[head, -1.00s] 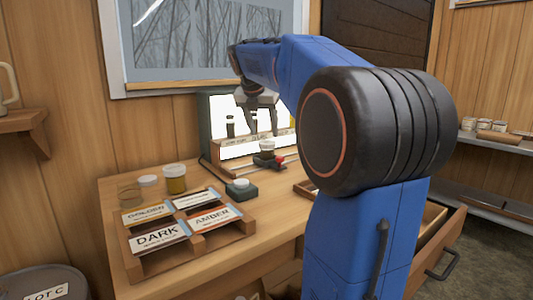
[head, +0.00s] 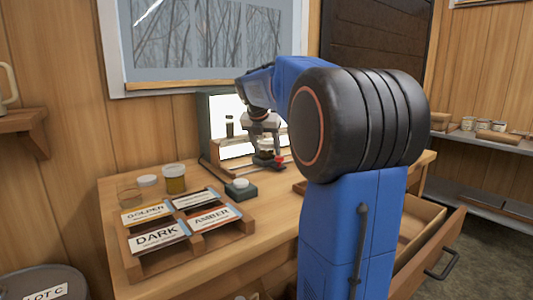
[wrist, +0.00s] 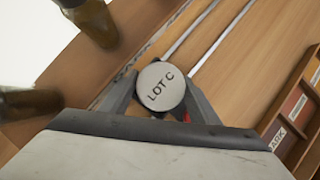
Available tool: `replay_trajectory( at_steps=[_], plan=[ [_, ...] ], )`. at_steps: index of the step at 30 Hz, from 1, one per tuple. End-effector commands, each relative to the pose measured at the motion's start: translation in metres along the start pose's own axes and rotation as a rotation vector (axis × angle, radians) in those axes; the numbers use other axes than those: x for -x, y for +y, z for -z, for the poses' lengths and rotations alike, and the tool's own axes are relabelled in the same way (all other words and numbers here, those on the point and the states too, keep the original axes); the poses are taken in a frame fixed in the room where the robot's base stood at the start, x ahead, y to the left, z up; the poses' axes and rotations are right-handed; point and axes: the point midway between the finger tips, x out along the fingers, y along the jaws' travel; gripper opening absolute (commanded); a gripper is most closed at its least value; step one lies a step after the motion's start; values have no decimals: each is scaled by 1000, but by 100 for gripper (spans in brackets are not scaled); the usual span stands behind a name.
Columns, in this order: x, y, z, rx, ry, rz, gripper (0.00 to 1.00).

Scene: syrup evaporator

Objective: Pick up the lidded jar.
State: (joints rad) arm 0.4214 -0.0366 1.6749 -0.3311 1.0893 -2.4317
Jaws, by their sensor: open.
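The lidded jar is a small jar with a pale round lid marked LOT C (wrist: 161,86). In the wrist view the lid sits between the two fingers of my gripper (wrist: 160,92). The fingers are open on either side of it; whether they touch the jar I cannot tell. My gripper mostly hides the jar there.
A wooden grade tray (head: 147,262) with labelled compartments, a jar of amber syrup (head: 174,184) and a small dark box with a white top (head: 241,190) stand to the left. Bottles (wrist: 93,22) stand close by in the wrist view. An open drawer (head: 425,226) juts out at right.

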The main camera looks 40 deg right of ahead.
Motion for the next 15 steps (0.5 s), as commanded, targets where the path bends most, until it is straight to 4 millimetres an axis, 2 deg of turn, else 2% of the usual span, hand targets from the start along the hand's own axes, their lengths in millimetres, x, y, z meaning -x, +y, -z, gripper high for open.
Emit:
replay_trajectory(
  at_steps=[4,8,15],
  plan=[
    [0,0,0,0,0,0,53],
    [1,0,0,0,0,0,22],
    [1,0,0,0,-1,0,20]
  ],
)
